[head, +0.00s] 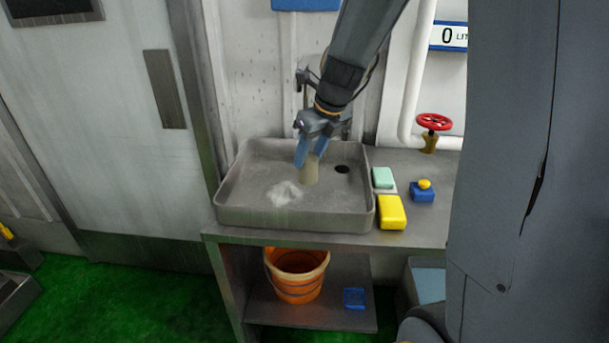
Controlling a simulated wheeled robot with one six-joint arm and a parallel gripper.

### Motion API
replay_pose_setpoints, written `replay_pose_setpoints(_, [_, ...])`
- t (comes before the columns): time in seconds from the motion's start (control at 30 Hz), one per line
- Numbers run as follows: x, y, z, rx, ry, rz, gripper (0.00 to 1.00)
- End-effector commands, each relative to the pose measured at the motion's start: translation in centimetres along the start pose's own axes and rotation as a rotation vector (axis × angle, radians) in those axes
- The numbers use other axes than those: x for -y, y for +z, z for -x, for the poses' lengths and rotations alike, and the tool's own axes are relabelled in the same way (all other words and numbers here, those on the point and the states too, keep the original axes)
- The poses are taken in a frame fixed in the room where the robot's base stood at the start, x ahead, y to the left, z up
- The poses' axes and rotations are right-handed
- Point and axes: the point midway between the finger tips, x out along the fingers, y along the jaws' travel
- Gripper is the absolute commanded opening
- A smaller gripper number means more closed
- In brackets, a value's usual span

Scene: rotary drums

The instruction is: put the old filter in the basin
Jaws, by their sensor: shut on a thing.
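The old filter (310,172) is a small beige cylinder, roughly upright, inside the outline of the grey basin (228,198). My gripper (307,155) comes down from above with blue fingers and is shut on the upper part of the filter. I cannot tell whether the filter's lower end touches the basin floor. A whitish patch (285,194) lies on the basin floor to the left of the filter. The dark drain hole (342,169) is to its right.
A tap (306,88) stands behind the basin, partly hidden by my arm. A yellow sponge (392,212), a green soap bar (383,178) and a blue box (422,192) sit right of the basin. A red valve wheel (433,122) is farther right. An orange bucket (297,277) stands below.

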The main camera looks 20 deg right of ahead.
Motion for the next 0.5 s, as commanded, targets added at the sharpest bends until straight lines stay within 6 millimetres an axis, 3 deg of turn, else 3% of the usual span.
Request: replay_pose_setpoints(0.5, [-0.1, -2.3, -5.7, 0.000, 0.001, 0.003, 0.17])
